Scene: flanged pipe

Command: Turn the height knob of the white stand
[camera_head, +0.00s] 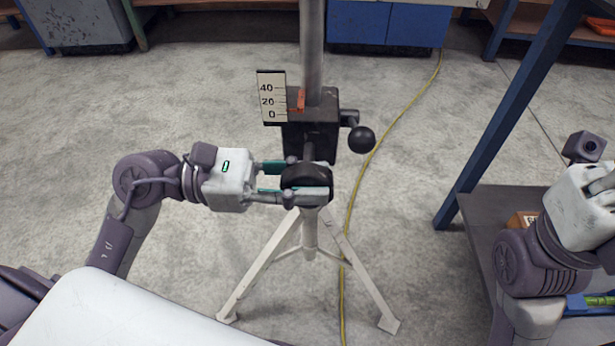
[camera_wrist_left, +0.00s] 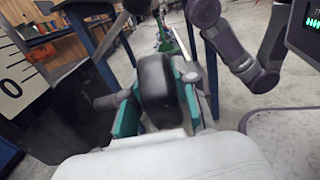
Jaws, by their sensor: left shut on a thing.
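The white stand (camera_head: 309,233) stands upright on splayed legs in the middle of the head view. A grey pole rises from the dark block (camera_head: 313,128) at its top. The black round knob (camera_head: 306,181) sits on the near side of the stand. My left gripper (camera_head: 308,180) reaches in from the left and is shut on the knob, one finger on each side. The knob also shows between the fingers in the left wrist view (camera_wrist_left: 158,90). My right arm is at the right edge of the head view; its fingers cannot be made out.
A scale plate (camera_head: 271,98) with a red pointer (camera_head: 297,103) is beside the pole. A black ball-ended lever (camera_head: 361,139) sticks out to the right. A yellow cable (camera_head: 376,160) runs along the floor behind. A blue-legged table (camera_head: 510,120) stands at the right.

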